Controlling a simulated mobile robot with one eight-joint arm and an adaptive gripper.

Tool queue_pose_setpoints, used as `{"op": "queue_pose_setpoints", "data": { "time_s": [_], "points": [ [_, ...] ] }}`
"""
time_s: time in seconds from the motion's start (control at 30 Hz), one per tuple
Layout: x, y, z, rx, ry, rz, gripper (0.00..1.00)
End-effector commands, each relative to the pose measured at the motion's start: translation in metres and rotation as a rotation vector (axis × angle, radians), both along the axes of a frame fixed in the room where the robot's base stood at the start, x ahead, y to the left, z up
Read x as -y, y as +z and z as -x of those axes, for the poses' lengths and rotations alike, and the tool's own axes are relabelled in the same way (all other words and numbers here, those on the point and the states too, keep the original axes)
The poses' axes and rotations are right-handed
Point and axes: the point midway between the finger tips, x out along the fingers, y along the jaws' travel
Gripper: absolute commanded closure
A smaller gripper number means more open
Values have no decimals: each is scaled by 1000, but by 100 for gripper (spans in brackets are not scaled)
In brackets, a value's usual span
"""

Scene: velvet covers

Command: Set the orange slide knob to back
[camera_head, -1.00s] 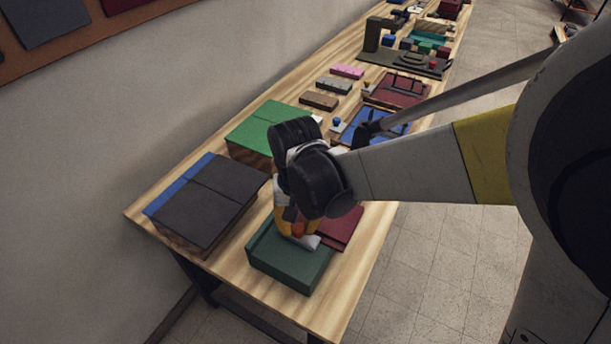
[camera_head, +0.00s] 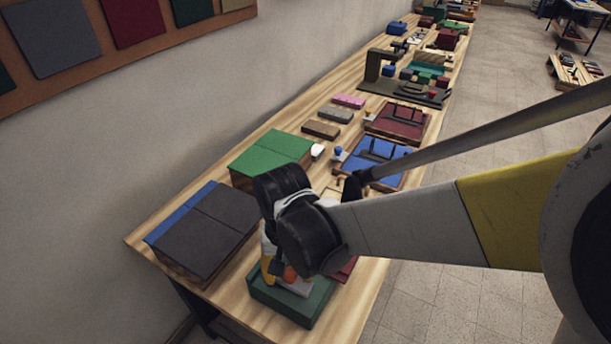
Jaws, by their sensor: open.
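The orange slide knob (camera_head: 290,273) shows just below my wrist, over a grey plate (camera_head: 297,287) on top of a dark green box (camera_head: 297,309). The box lies near the front end of the wooden table. My gripper (camera_head: 270,268) points down at the knob's left side, with a yellow-orange finger showing. It is open. My black wrist and hand hide most of the fingers, the upper part of the knob and part of the plate. I cannot tell whether a finger touches the knob, or where along its track the knob stands.
A box with dark grey covers (camera_head: 206,230) stands close to the left, and a green-covered box (camera_head: 272,152) behind. A dark red piece (camera_head: 346,270) lies right of the dark green box. Blue (camera_head: 378,158) and dark red (camera_head: 402,119) trays lie further back.

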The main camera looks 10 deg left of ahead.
Motion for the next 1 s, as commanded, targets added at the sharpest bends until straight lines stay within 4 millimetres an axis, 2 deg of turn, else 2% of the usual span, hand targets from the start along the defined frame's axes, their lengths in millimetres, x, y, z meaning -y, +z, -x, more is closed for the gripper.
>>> {"op": "queue_pose_setpoints", "data": {
  "time_s": [0.17,0.4,0.6,0.77,1.0],
  "points": [
    [0,21,0,0,0,0,48],
    [0,75,0,0,0,0,48],
    [0,108,0,-1,1,0,48],
    [0,118,0,-1,1,0,48],
    [0,119,0,-1,1,0,48]
  ]
}}
